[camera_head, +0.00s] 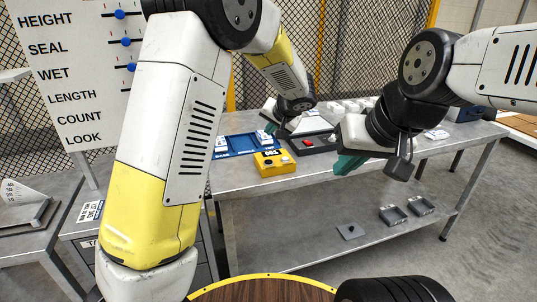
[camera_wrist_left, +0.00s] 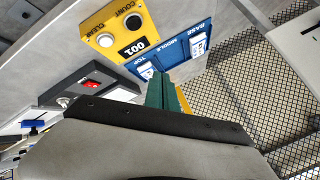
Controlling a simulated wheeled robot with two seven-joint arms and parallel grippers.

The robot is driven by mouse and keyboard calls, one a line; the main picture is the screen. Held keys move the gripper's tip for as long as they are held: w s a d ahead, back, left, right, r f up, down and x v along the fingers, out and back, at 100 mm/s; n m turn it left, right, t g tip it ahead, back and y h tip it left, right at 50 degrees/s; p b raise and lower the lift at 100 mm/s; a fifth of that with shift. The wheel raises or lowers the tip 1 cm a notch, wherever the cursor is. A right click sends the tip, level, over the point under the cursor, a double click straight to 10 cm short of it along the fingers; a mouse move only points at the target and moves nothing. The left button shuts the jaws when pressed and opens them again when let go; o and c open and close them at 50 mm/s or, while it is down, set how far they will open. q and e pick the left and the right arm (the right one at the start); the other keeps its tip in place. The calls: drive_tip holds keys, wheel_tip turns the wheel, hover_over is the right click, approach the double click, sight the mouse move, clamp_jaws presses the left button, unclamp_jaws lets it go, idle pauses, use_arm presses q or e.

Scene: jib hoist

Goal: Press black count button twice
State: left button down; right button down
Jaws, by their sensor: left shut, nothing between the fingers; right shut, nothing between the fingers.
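The yellow counter box (camera_head: 273,163) sits on the metal table. In the left wrist view the box (camera_wrist_left: 120,28) has a black button (camera_wrist_left: 133,22) by the word COUNT, a white button (camera_wrist_left: 105,40) by CLEAR, and a display (camera_wrist_left: 138,47) reading 001. My left gripper (camera_head: 270,129) is shut and empty, behind the box in the head view. Its teal fingers (camera_wrist_left: 161,88) are apart from the black button, with their tips near the edge of the blue tray. My right gripper (camera_head: 347,164) is shut and empty, right of the box near the table's front edge.
A blue tray (camera_head: 234,152) marked BASE, MIDDLE, TOP lies behind the box. A dark box with a red button (camera_head: 308,143) stands to the right. A sign board (camera_head: 70,75) is at the left. The tabletop in front of the counter box is clear.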

sight(270, 163)
use_arm(q)
drive_tip(key=shift+f, duration=4.4)
drive_tip(key=shift+f, duration=0.1)
drive_tip(key=shift+f, duration=0.3)
drive_tip(key=shift+f, duration=0.45)
drive_tip(key=shift+r, duration=0.85)
drive_tip(key=shift+r, duration=2.55)
